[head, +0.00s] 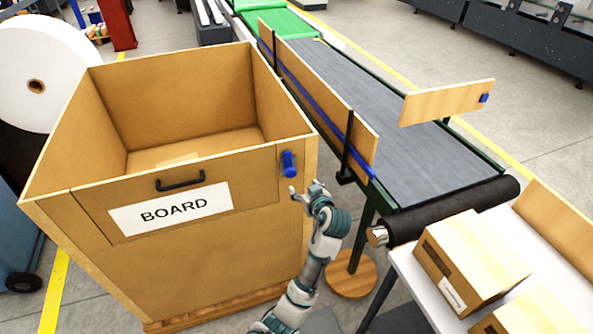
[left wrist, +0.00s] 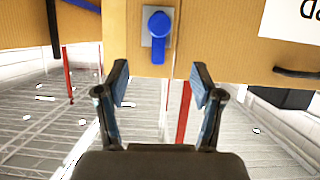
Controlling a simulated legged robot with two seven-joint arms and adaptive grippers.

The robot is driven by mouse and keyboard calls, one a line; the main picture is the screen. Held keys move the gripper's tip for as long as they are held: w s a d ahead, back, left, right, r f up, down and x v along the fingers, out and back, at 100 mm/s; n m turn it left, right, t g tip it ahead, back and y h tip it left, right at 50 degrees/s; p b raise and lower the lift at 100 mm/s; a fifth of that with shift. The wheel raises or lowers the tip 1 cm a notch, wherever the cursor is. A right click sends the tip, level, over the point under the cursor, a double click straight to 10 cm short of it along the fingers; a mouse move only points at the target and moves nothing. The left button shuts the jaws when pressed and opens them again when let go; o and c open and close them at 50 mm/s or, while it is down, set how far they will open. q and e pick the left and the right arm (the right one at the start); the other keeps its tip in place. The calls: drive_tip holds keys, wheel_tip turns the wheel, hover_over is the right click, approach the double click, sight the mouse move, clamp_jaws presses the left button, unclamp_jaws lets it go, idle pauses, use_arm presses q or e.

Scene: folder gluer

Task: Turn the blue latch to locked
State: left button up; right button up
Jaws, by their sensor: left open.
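The blue latch (head: 289,163) is on the front panel of the large wooden board bin (head: 110,262), near its upper right corner. In the left wrist view, the blue latch (left wrist: 158,36) shows a round end at the top and a lever pointing straight down the picture, over a grey plate. That view looks upside down against the head view. My left gripper (head: 307,189) is just below and right of the latch, apart from it. In the left wrist view my left gripper (left wrist: 161,84) has its two fingers spread with nothing between them. My right gripper is out of view.
A black handle (head: 180,181) and a "BOARD" label (head: 170,209) are on the bin's front. A conveyor (head: 365,90) with wooden side boards runs close to the bin's right. Cardboard boxes (head: 470,262) lie on a white table at the lower right.

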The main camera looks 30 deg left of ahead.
sight(292, 173)
use_arm(q)
drive_tip(key=p+x, duration=0.1)
drive_tip(key=x, duration=1.4)
drive_tip(key=shift+w+a+f, duration=0.15)
drive_tip(key=shift+f, duration=0.15)
drive_tip(key=shift+r, duration=0.1)
drive_tip(key=shift+c, duration=1.4)
clamp_jaws()
